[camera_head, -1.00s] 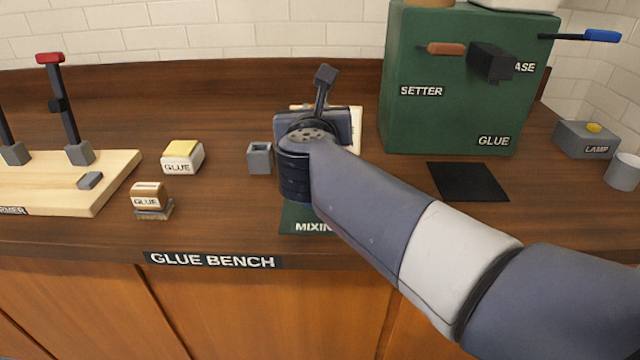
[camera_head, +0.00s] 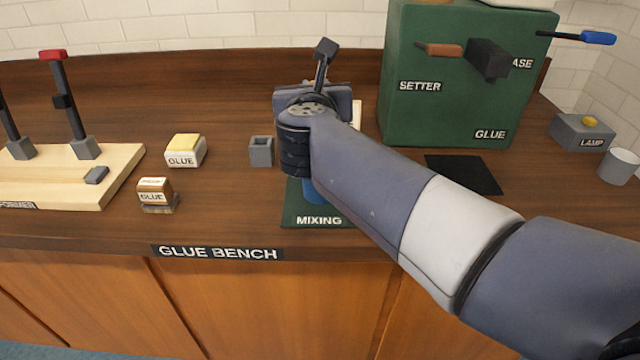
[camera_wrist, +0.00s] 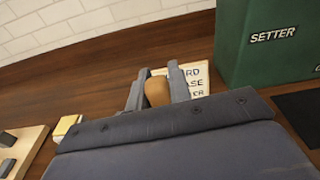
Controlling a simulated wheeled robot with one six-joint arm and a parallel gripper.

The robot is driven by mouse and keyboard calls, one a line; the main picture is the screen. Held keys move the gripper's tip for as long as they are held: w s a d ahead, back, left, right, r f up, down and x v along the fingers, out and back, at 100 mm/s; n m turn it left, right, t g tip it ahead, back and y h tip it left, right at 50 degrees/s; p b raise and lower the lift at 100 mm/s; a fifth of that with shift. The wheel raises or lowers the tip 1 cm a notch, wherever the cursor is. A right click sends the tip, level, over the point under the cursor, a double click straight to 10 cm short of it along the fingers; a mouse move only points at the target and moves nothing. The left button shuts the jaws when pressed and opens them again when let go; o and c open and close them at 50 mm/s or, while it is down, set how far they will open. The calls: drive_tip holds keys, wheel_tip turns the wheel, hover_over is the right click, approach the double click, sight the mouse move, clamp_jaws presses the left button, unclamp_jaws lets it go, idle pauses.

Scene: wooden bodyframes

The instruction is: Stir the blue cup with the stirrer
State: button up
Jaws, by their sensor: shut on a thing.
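The blue cup (camera_head: 312,193) stands on the dark green mixing mat (camera_head: 318,221) in the head view. Only a small part of it shows, below my wrist. My gripper (camera_wrist: 158,78) is shut on the stirrer (camera_wrist: 157,92) in the wrist view. Only the stirrer's rounded brown handle shows between the two grey fingers. The stirrer's lower end is hidden by my wrist, so I cannot tell whether it is inside the cup.
A small grey open holder (camera_head: 261,151) stands left of my wrist, with glue blocks (camera_head: 184,151) further left. A green setter machine (camera_head: 440,110) with levers rises at the back right, behind a black pad (camera_head: 463,174). A white card (camera_wrist: 196,78) lies behind the gripper.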

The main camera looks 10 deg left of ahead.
wheel_tip(320, 180, up, 5)
drive_tip(key=p, duration=0.4)
drive_tip(key=shift+p, duration=0.35)
idle(0.3)
